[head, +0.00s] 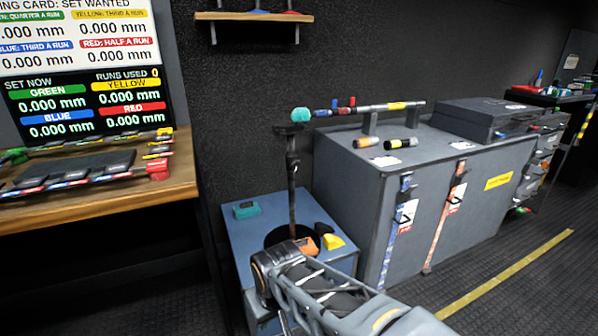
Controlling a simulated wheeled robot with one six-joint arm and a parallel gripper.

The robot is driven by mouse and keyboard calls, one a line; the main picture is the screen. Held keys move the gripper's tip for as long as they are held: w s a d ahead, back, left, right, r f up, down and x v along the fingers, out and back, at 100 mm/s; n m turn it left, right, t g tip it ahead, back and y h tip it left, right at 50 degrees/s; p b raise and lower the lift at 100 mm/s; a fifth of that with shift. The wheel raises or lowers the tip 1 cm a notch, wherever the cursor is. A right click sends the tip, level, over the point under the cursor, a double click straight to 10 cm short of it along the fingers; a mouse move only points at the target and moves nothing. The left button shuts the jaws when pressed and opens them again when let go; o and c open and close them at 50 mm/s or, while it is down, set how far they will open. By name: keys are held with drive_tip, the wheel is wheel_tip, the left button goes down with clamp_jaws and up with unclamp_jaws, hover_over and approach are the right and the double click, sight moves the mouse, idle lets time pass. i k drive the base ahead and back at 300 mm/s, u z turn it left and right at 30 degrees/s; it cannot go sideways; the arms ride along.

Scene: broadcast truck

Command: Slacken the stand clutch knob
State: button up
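A dark upright stand (292,185) rises from a round black base on a blue-topped table (232,223). It has a flat dark head (290,130) at its top. A small lump (295,164) on the upper pole may be the clutch knob, but it is too small to be sure, and I cannot tell how tight it is. My arm comes in from the lower right and crosses in front of the table's near edge, below the stand. No gripper fingers show, so I cannot see where my gripper is relative to the knob.
A teal block (246,210), an orange item (306,244) and a yellow item (333,242) lie around the stand base. A grey cabinet (345,190) stands close right, with a horizontal pole (380,107) above it. A wooden desk (100,205) is left. Floor at right is clear.

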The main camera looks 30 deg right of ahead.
sight(295, 166)
drive_tip(key=u, duration=1.05)
drive_tip(key=i, duration=0.95)
drive_tip(key=z, duration=1.7)
